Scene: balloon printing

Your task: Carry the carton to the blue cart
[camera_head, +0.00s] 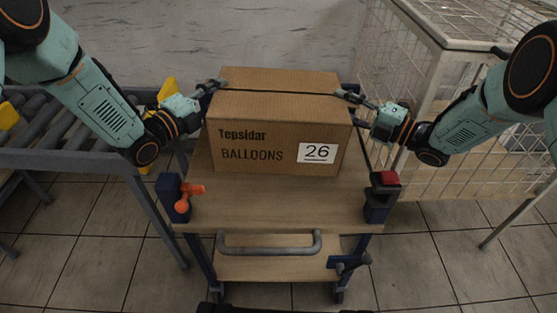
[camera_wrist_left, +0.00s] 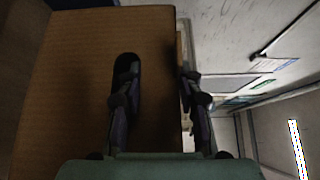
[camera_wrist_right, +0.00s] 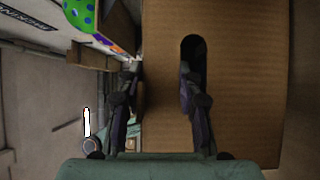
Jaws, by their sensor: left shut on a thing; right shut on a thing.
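The carton (camera_head: 270,120) is a brown cardboard box marked "Tepsidar BALLOONS" with a white label reading 26. It is upright over the wooden top of the blue cart (camera_head: 260,207); I cannot tell whether it rests on it. My left gripper (camera_head: 211,88) is shut on the carton's left side, with one finger in the hand hole in the left wrist view (camera_wrist_left: 155,90). My right gripper (camera_head: 350,96) is shut on the right side, with one finger in the other hand hole in the right wrist view (camera_wrist_right: 160,85). The carton's far side is hidden.
A roller conveyor (camera_head: 70,158) stands to the left. A white wire cage (camera_head: 440,120) stands to the right. The cart has a grey front handle (camera_head: 268,250), an orange clamp (camera_head: 190,196) and a red block (camera_head: 385,178) at its corners. Tiled floor is open in front.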

